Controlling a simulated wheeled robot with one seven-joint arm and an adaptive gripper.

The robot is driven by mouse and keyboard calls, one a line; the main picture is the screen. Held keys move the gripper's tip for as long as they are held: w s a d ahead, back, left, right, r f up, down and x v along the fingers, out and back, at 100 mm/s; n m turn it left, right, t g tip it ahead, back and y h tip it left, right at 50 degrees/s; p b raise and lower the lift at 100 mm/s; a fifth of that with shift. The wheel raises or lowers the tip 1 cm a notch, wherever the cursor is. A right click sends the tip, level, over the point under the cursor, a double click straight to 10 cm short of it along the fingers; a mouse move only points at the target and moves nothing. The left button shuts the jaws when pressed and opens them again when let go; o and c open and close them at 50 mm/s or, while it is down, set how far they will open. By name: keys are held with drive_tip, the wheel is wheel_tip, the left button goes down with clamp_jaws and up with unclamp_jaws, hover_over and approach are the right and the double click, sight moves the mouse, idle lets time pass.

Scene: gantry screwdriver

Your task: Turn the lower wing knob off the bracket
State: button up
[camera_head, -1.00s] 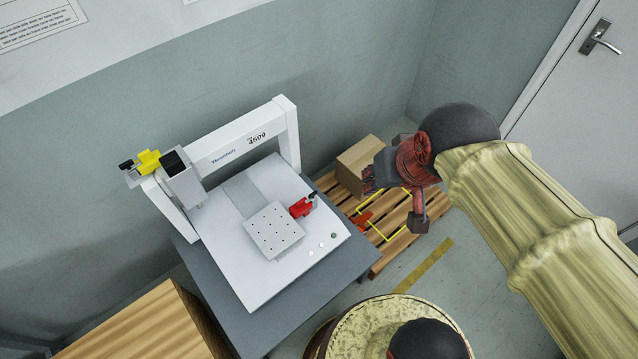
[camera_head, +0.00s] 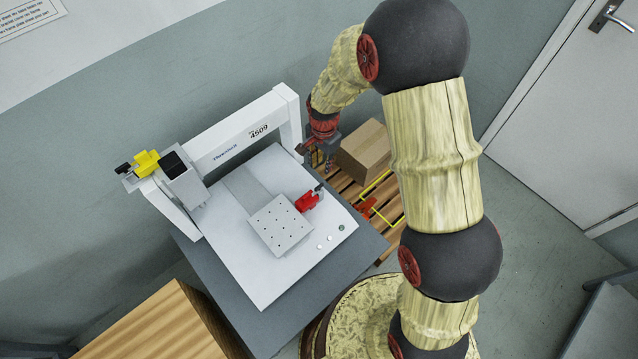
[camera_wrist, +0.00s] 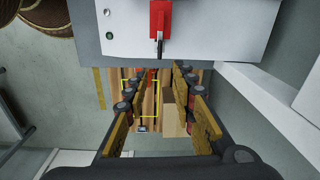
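A red bracket (camera_head: 306,202) stands at the right edge of the gantry machine's white bed, with a small black knob (camera_head: 319,187) on its outer side. In the wrist view the red bracket (camera_wrist: 160,18) is at the top centre and the dark knob (camera_wrist: 159,45) points down from it. A yellow bracket (camera_head: 147,163) with a black knob (camera_head: 124,168) sits higher, on the gantry's left end. My gripper (camera_head: 317,158) is beyond the bed's right side, apart from the red bracket. In the wrist view its fingers (camera_wrist: 159,76) are spread, with nothing between them.
The gantry's right post (camera_head: 289,117) stands close to my gripper. A cardboard box (camera_head: 364,150) rests on a wooden pallet (camera_head: 349,190) below, with a yellow frame (camera_head: 382,198) beside it. A wooden cabinet (camera_head: 150,325) is at the lower left.

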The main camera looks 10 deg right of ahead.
sight(319, 186)
drive_tip(key=shift+m, duration=0.5)
drive_tip(key=f+b, duration=0.1)
drive_tip(key=f, duration=0.3)
drive_tip(key=f+b, duration=0.1)
drive_tip(key=f, duration=0.3)
drive_tip(key=a+f+b, duration=0.1)
drive_tip(key=f, duration=0.4)
drive_tip(key=c, duration=0.3)
clamp_jaws()
